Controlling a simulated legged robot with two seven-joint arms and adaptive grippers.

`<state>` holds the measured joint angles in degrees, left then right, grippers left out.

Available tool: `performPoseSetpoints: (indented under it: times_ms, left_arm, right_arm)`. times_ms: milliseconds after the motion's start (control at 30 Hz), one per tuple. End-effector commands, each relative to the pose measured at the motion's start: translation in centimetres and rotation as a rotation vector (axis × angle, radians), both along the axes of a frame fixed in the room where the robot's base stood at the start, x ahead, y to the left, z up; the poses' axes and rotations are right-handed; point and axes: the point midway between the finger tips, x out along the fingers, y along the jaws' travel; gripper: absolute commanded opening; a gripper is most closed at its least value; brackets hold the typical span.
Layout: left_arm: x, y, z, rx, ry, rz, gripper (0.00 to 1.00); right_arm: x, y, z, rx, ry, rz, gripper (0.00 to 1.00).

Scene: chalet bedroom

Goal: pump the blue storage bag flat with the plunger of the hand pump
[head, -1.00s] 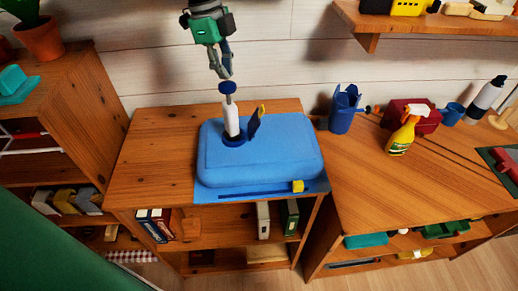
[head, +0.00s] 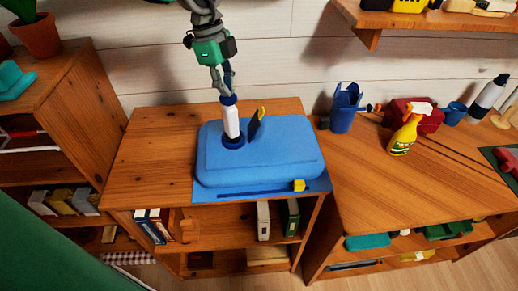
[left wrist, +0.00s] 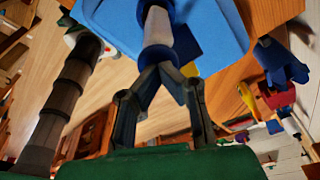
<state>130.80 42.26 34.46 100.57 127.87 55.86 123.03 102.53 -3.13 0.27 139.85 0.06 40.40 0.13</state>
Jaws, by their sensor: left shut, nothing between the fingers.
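The blue storage bag (head: 285,158) lies on the wooden cabinet top and still looks puffed up. The hand pump's white barrel (head: 231,124) stands nearly upright in a blue collar on the bag. Its blue plunger knob (head: 228,100) sits low, right at the barrel's top, with no rod showing. My left gripper (head: 226,92) is shut and empty, with its fingertips on or just above the knob; contact is hard to tell. The left wrist view shows the shut fingers over the knob (left wrist: 158,57) and the white barrel beyond. My right gripper is not in view.
A dark flap with a yellow tip (head: 256,124) stands beside the pump. A yellow slider (head: 299,185) sits at the bag's front edge. The cabinet top left of the bag is bare.

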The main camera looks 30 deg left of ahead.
Motion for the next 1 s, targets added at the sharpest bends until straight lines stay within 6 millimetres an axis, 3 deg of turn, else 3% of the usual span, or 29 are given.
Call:
performPoseSetpoints:
  times_ms: [133, 267, 567, 1000]
  left_arm:
    - [-0.1, 0.0, -1.1, 0.001, 0.004, 0.0, 0.0]
    - [-0.1, 0.0, -0.7, 0.001, 0.003, -0.001, 0.0]
    - [-0.1, 0.0, 1.9, 0.001, 0.003, -0.001, 0.0]
    - [-0.1, 0.0, 3.9, 0.0, 0.002, 0.001, 0.0]
  right_arm:
    - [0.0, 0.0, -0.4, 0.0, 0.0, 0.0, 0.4]
    - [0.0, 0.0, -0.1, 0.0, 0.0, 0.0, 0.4]
    - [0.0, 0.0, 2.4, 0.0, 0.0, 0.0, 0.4]
    - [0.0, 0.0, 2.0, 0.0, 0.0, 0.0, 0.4]
